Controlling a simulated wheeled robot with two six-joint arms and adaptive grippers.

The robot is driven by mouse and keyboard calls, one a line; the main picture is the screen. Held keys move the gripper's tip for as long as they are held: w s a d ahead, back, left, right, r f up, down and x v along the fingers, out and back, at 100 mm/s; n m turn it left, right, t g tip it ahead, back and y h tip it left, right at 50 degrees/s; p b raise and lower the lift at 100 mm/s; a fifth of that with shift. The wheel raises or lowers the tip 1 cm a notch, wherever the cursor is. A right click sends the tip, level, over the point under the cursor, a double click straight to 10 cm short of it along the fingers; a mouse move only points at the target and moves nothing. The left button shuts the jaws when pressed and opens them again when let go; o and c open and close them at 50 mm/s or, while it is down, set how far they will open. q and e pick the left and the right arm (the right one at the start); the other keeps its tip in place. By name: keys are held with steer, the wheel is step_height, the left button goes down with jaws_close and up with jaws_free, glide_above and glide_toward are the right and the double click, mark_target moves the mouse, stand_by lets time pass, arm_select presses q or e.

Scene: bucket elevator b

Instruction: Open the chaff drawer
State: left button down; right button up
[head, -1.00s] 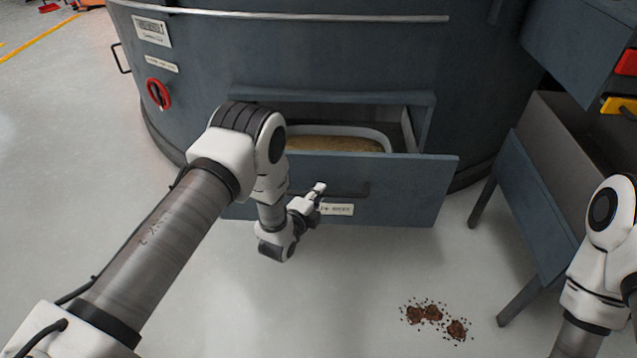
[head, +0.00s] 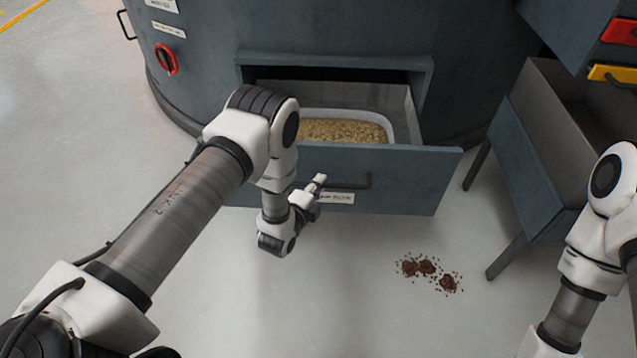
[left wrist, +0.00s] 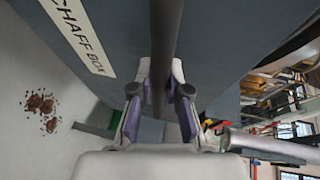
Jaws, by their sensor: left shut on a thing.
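The chaff drawer (head: 400,185) is a blue-grey drawer low in the round machine. It stands well out of its opening, and a white-rimmed tray of tan chaff (head: 345,130) shows inside. A dark bar handle (head: 355,183) runs across its front above a white label (head: 338,197); the left wrist view shows the label (left wrist: 82,30) reading "CHAFF BOX". My left gripper (head: 318,184) is at the drawer front, shut on the handle bar, which passes between its fingers in the left wrist view (left wrist: 161,85). The right gripper is out of view; only part of my right arm shows.
The blue-grey machine (head: 210,50) has a red rotary switch (head: 166,59). A legged blue-grey bin (head: 540,165) stands at the right, with red and yellow parts above it. Brown debris (head: 428,270) lies on the floor. The floor before the drawer is otherwise clear.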

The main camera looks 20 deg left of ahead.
arm_select(q)
steer(key=c, duration=1.1)
jaws_free()
steer(key=shift+c, duration=0.2)
steer(key=shift+s, duration=0.15)
steer(key=v, duration=1.1)
steer(key=shift+s, duration=0.4)
